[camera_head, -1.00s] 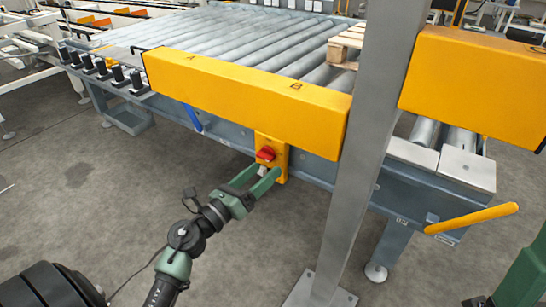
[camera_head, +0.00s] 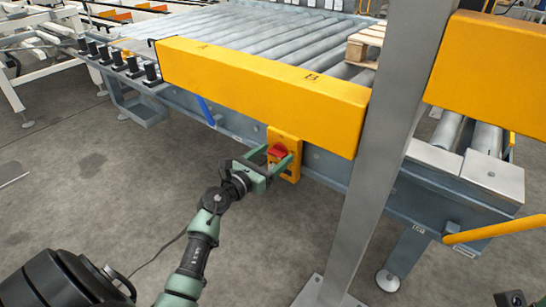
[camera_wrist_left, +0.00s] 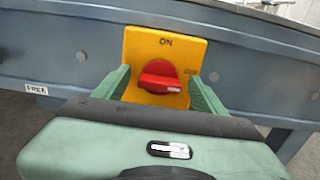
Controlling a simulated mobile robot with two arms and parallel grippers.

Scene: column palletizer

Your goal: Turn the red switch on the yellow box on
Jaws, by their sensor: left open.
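The yellow box (camera_head: 293,143) is mounted on the side of the conveyor frame, below the long yellow guard. Its red switch (camera_head: 278,150) also shows in the left wrist view (camera_wrist_left: 158,75), with its handle lying roughly crosswise and a white mark at its right end. The word ON is printed above the switch. My left gripper (camera_head: 276,159) is open, with one green finger on each side of the switch. In the wrist view gaps show between the fingers and the switch. Whether the fingertips touch the box is unclear. My right gripper is not in view.
A grey post (camera_head: 378,165) stands to the right of the box. The roller conveyor (camera_head: 265,45) carries a wooden pallet (camera_head: 367,45) behind the guard (camera_head: 255,92). A yellow bar (camera_head: 495,231) sticks out at the right. The floor before the box is open.

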